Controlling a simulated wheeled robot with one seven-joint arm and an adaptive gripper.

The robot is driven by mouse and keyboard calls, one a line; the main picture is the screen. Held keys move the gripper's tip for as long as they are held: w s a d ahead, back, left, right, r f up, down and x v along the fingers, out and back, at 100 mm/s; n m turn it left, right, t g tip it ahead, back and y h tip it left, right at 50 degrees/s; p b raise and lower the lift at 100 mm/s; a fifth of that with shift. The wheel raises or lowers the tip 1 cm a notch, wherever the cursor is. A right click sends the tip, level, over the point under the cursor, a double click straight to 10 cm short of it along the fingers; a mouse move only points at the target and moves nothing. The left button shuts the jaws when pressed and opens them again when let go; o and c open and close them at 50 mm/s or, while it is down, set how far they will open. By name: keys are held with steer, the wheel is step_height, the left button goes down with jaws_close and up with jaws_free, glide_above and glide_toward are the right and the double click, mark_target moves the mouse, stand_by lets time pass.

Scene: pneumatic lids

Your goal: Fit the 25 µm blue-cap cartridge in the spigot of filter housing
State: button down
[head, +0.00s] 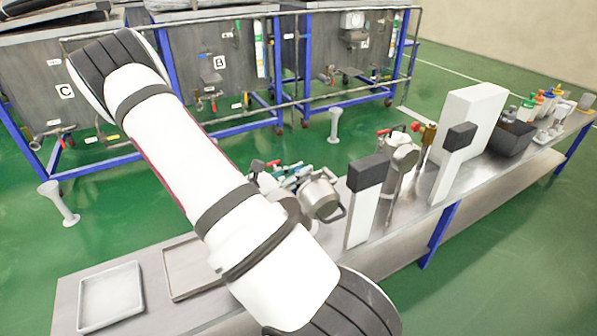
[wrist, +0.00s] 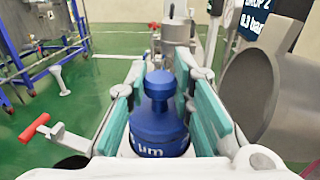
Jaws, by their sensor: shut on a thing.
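The blue-cap cartridge (wrist: 157,125) is between the teal pads of my gripper (wrist: 160,90) in the wrist view. Its blue end with a knob faces the camera, and part of a white "µm" marking shows; the number is hidden. My gripper is shut on it. In the head view my gripper (head: 288,174) is over the bench, partly behind my arm. A metal cylindrical housing (head: 320,196) is just right of it. A large metal cylinder with an open round mouth (wrist: 262,92) fills the right of the wrist view. I cannot tell which is the filter housing, and no spigot shows clearly.
Another metal vessel (head: 400,155) with a red handle stands farther along the bench. White posts with dark boxes (head: 366,205) and a white panel (head: 470,118) rise nearby. Trays (head: 110,294) lie at the near left end. A red-handled valve (wrist: 36,127) is left of my gripper.

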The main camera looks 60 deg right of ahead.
steer(key=shift+f+b, duration=0.4)
steer(key=shift+f, duration=0.35)
steer(key=c, duration=1.3)
jaws_free()
steer(key=v, duration=1.2)
